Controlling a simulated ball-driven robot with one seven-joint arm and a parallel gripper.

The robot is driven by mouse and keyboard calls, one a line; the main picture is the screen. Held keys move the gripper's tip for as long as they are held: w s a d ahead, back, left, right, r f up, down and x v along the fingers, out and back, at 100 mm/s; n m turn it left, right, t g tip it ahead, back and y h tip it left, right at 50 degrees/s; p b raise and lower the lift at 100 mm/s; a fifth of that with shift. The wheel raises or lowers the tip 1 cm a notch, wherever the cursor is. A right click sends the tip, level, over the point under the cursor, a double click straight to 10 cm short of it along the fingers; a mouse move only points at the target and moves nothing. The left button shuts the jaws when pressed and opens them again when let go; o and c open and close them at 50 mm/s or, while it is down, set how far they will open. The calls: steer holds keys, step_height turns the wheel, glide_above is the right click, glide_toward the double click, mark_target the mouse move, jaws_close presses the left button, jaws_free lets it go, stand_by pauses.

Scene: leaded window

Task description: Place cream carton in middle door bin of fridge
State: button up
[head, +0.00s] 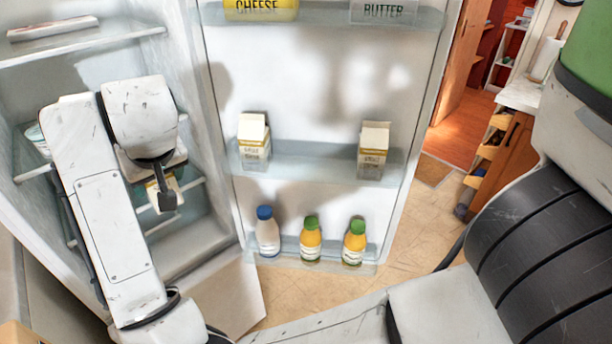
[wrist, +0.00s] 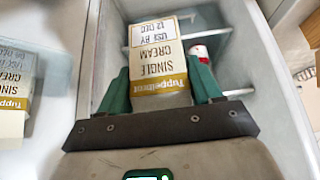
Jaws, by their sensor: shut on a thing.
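My gripper (wrist: 160,84) is shut on a cream carton (wrist: 158,62), with a green finger on each side of it; the label reads "Single Cream". In the head view, my arm largely hides this carton (head: 172,190), which is in front of the fridge interior, left of the open door. The middle door bin (head: 310,163) holds two similar cartons, one at the left (head: 253,143) and one at the right (head: 373,150), with a clear gap between them. The left door carton (wrist: 15,90) also shows at the left of the wrist view.
The upper door bin holds yellow cheese (head: 260,8) and butter (head: 383,10). The lower bin holds a blue-capped bottle (head: 267,232) and two green-capped juice bottles (head: 311,240). Fridge shelves (head: 85,45) are at the left. Open floor (head: 410,235) lies right of the door.

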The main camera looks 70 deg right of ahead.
steer(key=s+d+r+m+g+h+b, duration=0.1)
steer(key=s+d+r+m, duration=0.2)
steer(key=s+d+r, duration=0.35)
steer(key=s+r+m+g+h+b, duration=0.1)
steer(key=s+r+m+g+b, duration=0.2)
steer(key=s, duration=0.8)
steer(key=s+r+m+g+h+b, duration=0.1)
steer(key=s+r+m, duration=0.25)
steer(key=s, duration=0.85)
steer(key=shift+m, duration=0.35)
steer(key=w+d+f, duration=0.3)
steer(key=f, duration=0.1)
steer(key=w+d+f, duration=0.3)
steer(key=d+f, duration=0.1)
steer(key=w+d+f+p, duration=0.1)
steer(key=w+d+f, duration=0.1)
steer(key=d+f, duration=0.2)
steer(key=shift+w+d, duration=0.15)
steer(key=shift+w, duration=0.25)
steer(key=shift+f, duration=0.6)
steer(key=shift+f, duration=0.15)
